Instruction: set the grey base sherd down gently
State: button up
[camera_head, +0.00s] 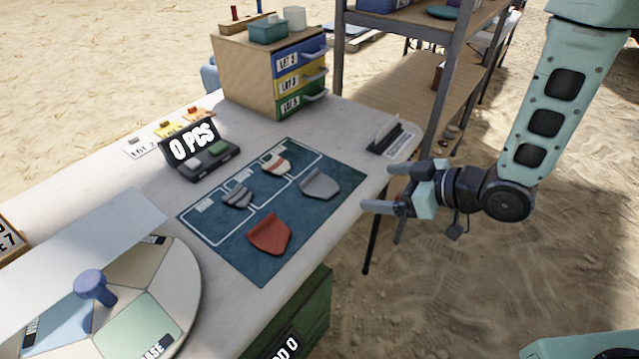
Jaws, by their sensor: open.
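A grey sherd (319,183) with a raised edge lies flat on the dark blue mat (330,218), at its right side. A smaller grey ridged sherd (237,197) lies in an outlined box at the mat's left. I cannot tell from the picture alone which of the two is the base sherd. A red sherd (269,235) lies at the mat's front, and a cream sherd with red and green bands (276,164) at its back. My gripper (384,188) is open and empty beyond the table's right edge, to the right of the larger grey sherd and apart from it.
A round sorting wheel (188,290) with a blue knob stands at front left. A counter reading "0 PCS" (193,143), a drawer cabinet (246,72) and a dark slotted holder (391,138) stand around the mat. A shelf rack (420,75) stands behind.

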jog(key=y, duration=0.1)
jog(key=p, duration=0.1)
send_near(311, 179)
jog(key=x, duration=0.8)
jog(key=shift+f, duration=0.1)
jog(key=c, duration=1.2)
